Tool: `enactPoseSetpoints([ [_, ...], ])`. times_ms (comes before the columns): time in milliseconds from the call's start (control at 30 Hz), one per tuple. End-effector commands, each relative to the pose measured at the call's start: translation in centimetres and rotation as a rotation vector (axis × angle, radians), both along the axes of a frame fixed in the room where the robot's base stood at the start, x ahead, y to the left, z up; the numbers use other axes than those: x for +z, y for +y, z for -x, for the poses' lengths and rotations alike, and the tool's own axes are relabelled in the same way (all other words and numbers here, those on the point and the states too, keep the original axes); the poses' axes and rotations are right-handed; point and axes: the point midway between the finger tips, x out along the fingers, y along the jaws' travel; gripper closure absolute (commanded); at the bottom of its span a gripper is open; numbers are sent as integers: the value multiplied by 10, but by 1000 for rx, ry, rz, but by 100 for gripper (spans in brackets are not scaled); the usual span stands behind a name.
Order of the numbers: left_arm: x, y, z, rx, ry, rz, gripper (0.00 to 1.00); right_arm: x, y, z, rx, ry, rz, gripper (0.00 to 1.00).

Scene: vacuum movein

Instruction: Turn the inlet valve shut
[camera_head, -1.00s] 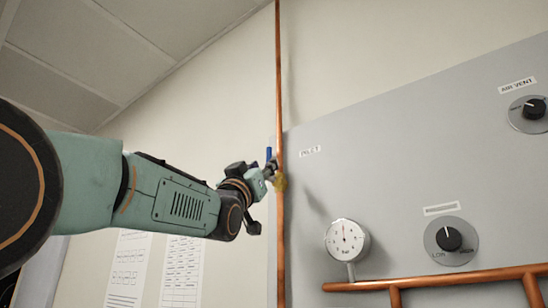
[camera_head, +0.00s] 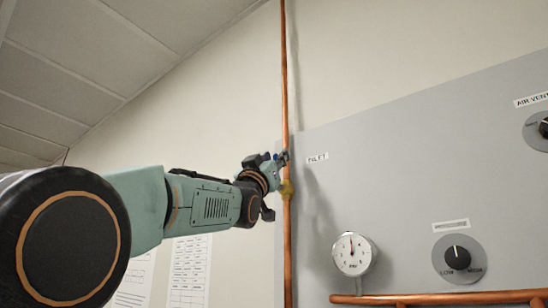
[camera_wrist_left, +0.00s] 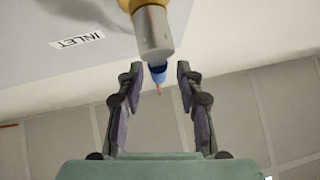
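The inlet valve is a brass body (camera_head: 287,189) on the vertical copper pipe, left of the INLET label (camera_head: 317,157). In the left wrist view its brass part (camera_wrist_left: 135,4) is cut by the top edge, with a grey cylinder (camera_wrist_left: 154,35) and a blue handle (camera_wrist_left: 158,74) below it. My left gripper (camera_head: 281,158) is at the pipe, just above the brass body. In the left wrist view the left gripper (camera_wrist_left: 159,72) is open, with the blue handle between its fingertips and a gap on each side. In the head view the handle is mostly hidden. My right gripper is out of view.
The grey panel (camera_head: 420,175) fills the right, with a pressure gauge (camera_head: 352,254), a pressure knob (camera_head: 458,257) and an air vent knob (camera_head: 543,128). Horizontal copper piping (camera_head: 440,299) runs along the bottom. Paper sheets (camera_head: 188,272) hang on the wall behind my arm.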

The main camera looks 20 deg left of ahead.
Motion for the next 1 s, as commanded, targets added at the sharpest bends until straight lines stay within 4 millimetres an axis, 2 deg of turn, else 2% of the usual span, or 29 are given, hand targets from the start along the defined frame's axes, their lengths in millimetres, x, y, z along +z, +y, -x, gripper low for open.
enactPoseSetpoints([
  [67, -1, 0, 0, 0, 1, 0, 66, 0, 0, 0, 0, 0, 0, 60],
  [467, -1, 0, 0, 0, 1, 0, 100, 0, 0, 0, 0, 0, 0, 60],
  [1000, 1, 0, 2, -1, -5, 1, 100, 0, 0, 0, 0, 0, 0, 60],
])
